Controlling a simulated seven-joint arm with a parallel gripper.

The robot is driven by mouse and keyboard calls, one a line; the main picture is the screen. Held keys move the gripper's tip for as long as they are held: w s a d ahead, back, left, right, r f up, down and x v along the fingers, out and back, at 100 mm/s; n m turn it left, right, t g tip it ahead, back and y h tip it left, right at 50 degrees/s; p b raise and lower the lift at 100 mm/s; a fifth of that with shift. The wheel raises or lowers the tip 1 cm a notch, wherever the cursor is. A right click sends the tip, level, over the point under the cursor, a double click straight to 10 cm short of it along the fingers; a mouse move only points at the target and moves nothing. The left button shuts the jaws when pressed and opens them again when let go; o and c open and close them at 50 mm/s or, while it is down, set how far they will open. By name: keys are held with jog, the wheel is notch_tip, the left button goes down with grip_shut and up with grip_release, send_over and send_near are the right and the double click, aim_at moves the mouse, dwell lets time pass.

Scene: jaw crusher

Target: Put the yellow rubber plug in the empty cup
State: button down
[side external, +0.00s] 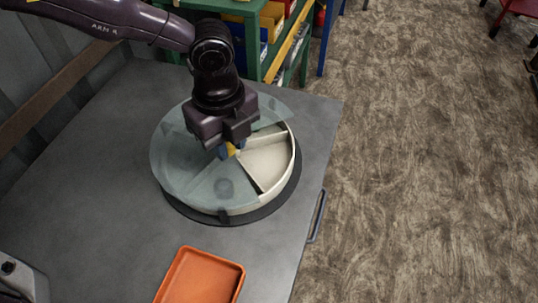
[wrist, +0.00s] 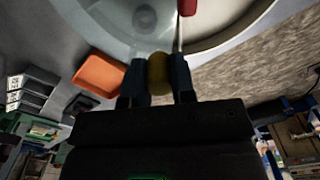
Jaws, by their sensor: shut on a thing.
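My gripper (side external: 227,151) is shut on the yellow rubber plug (wrist: 159,72), which sits between the two fingers in the wrist view. A bit of yellow also shows at the fingertips in the side view. The gripper is over a round, cream, divided container (side external: 292,172), close to a divider wall. A clear bluish cover (side external: 185,167) lies over much of the container and leaves a gap at the right. The uncovered compartment (side external: 268,164) in that gap looks empty. I cannot make out a separate cup. The compartments behind the gripper are partly hidden.
An orange tray (side external: 187,279) lies on the grey table (side external: 95,190) in front of the container. A small red piece (wrist: 187,7) shows by the divider in the wrist view. A green shelf with bins (side external: 251,45) stands behind.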

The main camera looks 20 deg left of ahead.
send_over(270, 166)
notch_tip(270, 166, down, 7)
jog(key=shift+s+a, duration=0.15)
jog(key=shift+f, duration=0.3)
jog(key=shift+w+f, duration=0.2)
jog(key=shift+f, duration=1.2)
jog(key=shift+f, duration=0.1)
jog(key=c, duration=1.3)
grip_release()
jog(key=shift+o, duration=0.4)
notch_tip(270, 166, up, 12)
